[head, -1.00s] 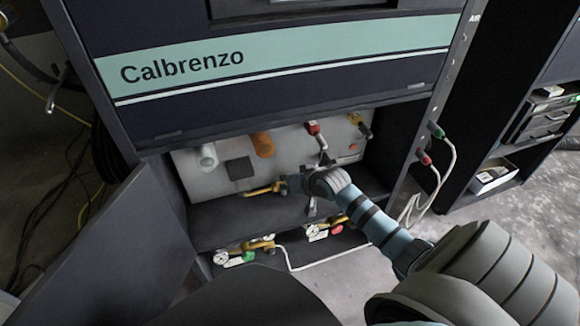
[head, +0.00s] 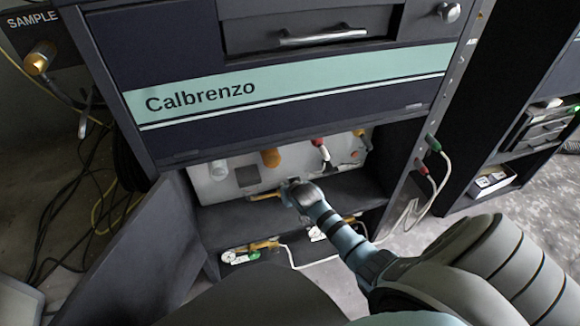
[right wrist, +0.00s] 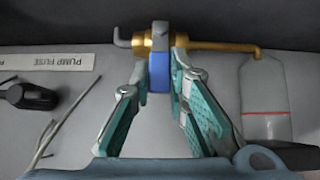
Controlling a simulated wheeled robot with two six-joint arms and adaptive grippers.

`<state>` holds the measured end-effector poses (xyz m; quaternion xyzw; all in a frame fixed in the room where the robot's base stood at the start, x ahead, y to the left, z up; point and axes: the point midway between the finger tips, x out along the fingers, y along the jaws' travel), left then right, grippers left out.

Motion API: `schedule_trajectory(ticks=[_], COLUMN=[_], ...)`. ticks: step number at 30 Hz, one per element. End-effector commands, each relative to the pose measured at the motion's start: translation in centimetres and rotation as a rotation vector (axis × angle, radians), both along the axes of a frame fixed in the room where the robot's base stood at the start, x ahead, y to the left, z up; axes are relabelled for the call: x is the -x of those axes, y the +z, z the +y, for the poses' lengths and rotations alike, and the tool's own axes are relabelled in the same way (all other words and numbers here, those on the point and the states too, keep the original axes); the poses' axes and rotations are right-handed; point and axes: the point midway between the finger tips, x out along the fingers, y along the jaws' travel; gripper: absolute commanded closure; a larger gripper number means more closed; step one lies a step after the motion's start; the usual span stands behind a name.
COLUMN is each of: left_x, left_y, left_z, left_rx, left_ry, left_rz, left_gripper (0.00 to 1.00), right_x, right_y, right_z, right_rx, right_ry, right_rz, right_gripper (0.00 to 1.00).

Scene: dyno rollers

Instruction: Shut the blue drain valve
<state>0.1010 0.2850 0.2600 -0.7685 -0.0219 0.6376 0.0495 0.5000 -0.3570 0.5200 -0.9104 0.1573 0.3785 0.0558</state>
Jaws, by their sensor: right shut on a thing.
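The blue drain valve shows in the right wrist view as a brass body (right wrist: 158,41) with a blue handle (right wrist: 159,74). The handle points from the body toward my wrist, across the line of the brass pipe (right wrist: 222,46). My right gripper (right wrist: 160,78) is shut on the blue handle, one finger on each side. In the head view my right gripper (head: 290,190) is at the brass pipe (head: 262,196) low inside the open cabinet bay. The gripper hides the blue handle there. My left gripper is not in view.
The cabinet (head: 290,80) marked Calbrenzo overhangs the bay, and its door (head: 130,240) hangs open at the left. Orange (head: 270,157) and red-capped (head: 318,143) fittings sit above. A clear bottle (right wrist: 266,98) and a PUMP FUSE label (right wrist: 48,67) flank the gripper.

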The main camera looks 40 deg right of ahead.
Motion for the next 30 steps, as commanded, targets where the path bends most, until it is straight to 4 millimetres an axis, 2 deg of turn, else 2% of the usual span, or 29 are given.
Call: schedule_trajectory(ticks=[1,2,3,5,6,17,20,27,30], left_x=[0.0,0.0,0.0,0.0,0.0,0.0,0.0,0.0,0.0], left_y=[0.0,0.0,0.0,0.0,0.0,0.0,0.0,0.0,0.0], left_z=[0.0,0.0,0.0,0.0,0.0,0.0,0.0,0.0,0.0], left_rx=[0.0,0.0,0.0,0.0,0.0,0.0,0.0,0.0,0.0], left_ry=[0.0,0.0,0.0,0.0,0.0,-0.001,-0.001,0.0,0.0], left_rz=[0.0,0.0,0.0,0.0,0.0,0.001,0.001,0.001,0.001], left_gripper=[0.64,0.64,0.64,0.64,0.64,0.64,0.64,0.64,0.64], right_x=[0.0,0.0,0.0,0.0,0.0,0.4,1.6,6.0,7.3], right_y=[0.0,0.0,0.0,0.0,0.0,0.5,1.6,6.3,7.6], right_z=[0.0,0.0,0.0,0.0,0.0,0.2,0.6,2.2,2.7], right_rx=[0.0,0.0,0.0,0.0,-0.001,-0.001,-0.001,-0.001,-0.001], right_ry=[0.001,0.001,0.001,0.0,0.001,0.001,0.001,0.001,0.001], right_rz=[0.001,0.001,0.001,0.001,0.001,-0.003,-0.003,-0.001,0.001], right_gripper=[1.0,0.82,0.75,0.66,0.64,0.64,0.64,0.64,0.64])
